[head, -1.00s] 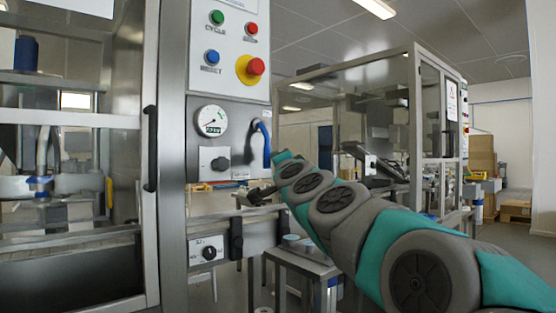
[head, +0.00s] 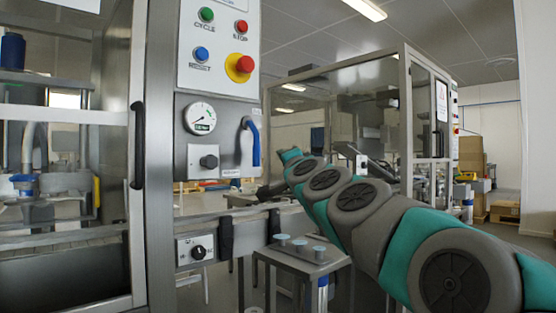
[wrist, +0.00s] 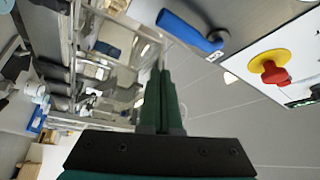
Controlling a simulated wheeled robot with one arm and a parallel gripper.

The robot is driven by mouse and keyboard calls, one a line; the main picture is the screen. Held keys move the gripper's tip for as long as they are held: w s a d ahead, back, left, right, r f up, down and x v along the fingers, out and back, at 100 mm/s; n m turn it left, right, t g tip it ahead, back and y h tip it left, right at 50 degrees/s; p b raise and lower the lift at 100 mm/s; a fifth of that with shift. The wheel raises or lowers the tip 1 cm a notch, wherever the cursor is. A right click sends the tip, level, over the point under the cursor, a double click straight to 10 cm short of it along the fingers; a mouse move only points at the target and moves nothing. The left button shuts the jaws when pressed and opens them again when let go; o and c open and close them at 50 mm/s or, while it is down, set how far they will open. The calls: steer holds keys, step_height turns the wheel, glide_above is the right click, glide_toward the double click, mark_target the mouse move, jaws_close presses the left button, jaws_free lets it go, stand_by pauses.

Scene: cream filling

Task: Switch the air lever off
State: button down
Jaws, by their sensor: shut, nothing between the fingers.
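The air lever (head: 254,142) is a blue handle on the grey panel of the machine column, right of the round gauge (head: 200,118). It points downward. In the wrist view the blue lever (wrist: 190,30) lies above and right of the fingertips, apart from them.
The red stop knob (head: 240,67) on its yellow base sits above the lever; it also shows in the wrist view (wrist: 270,68). A black knob (head: 209,161) is below the gauge. A small metal table (head: 303,258) with pale blue-topped pieces stands below my arm.

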steer(key=s, duration=0.7)
steer(key=shift+d, duration=0.35)
steer(key=shift+s, duration=0.1)
steer(key=s+a+f+n+g+y, duration=0.1)
steer(key=s+a+f+n+g, duration=0.25)
steer(key=f, duration=0.65)
steer(key=s+a+f+n+g+y, duration=0.1)
steer(key=s+a+f+n+g, duration=0.2)
steer(key=f, duration=0.7)
steer(key=s+a+f+n+g+y, duration=0.1)
steer(key=s+f+n+g, duration=0.3)
steer(key=f, duration=0.6)
steer(key=s+d+f+g+h, duration=0.3)
steer(key=s+d+f+g, duration=0.15)
steer(key=s+f, duration=0.75)
steer(key=s+d+f+g+h, duration=0.1)
steer(key=s+d+f+g, duration=0.2)
steer(key=s, duration=0.6)
steer(key=s+d+f+g+h, duration=0.1)
steer(key=s+d+f+g, duration=0.3)
steer(key=s+d+f, duration=0.2)
steer(key=s+f+n, duration=0.1)
steer(key=s+f, duration=0.1)
steer(key=s, duration=0.2)
steer(key=shift+s+f+h, duration=0.15)
steer(key=shift+h, duration=0.25)
